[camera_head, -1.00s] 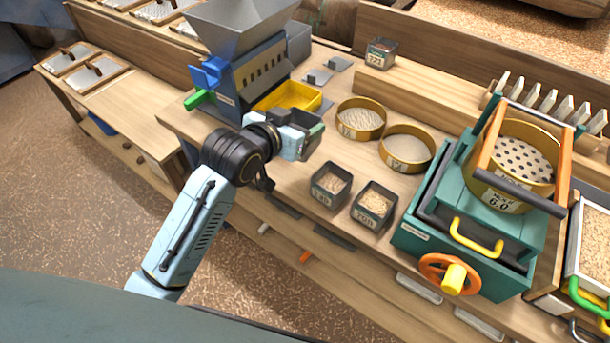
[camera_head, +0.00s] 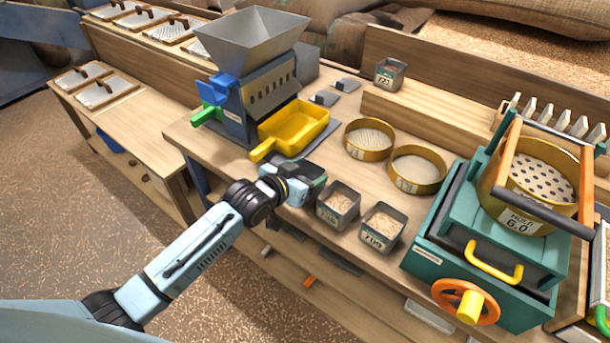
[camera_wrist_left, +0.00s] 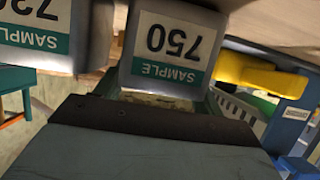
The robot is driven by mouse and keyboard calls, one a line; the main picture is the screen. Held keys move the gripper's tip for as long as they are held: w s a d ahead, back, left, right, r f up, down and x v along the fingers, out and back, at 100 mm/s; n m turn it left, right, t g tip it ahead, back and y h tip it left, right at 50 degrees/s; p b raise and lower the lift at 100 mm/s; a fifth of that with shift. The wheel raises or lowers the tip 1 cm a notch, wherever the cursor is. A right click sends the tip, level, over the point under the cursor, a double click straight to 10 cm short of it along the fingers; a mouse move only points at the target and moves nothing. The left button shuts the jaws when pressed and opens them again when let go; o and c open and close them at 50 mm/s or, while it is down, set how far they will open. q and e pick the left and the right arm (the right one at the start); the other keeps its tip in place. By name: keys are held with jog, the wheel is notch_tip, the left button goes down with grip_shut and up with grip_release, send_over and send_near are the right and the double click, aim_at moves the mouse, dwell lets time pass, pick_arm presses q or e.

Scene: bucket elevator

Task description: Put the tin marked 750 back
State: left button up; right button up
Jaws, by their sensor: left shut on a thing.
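The tin marked 750 (camera_wrist_left: 174,55) is a grey tin with a white and green SAMPLE label; it fills the upper middle of the left wrist view, upside down in the picture. My left gripper (camera_head: 312,183) is shut on this tin; its dark finger covers the lower part of that view. In the head view the gripper hides most of the held tin. It is just left of a row of two filled grey tins, the nearer one (camera_head: 339,205) and the right one (camera_head: 382,229). I cannot tell whether the held tin touches the bench. My right gripper is not in view.
A yellow tray (camera_head: 294,128) lies behind the gripper, beside the grey hopper mill (camera_head: 255,85). Two round sieves (camera_head: 369,139) (camera_head: 418,169) stand behind the tins. The teal sifter (camera_head: 490,250) stands to the right. Another tin (camera_head: 390,74) sits at the back.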

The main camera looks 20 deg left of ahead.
pick_arm(q)
jog(key=shift+f, duration=0.25)
jog(key=o, duration=0.8)
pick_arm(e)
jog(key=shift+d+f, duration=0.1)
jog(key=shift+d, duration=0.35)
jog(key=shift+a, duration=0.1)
pick_arm(q)
jog(key=p+v, duration=0.2)
jog(key=v, duration=1)
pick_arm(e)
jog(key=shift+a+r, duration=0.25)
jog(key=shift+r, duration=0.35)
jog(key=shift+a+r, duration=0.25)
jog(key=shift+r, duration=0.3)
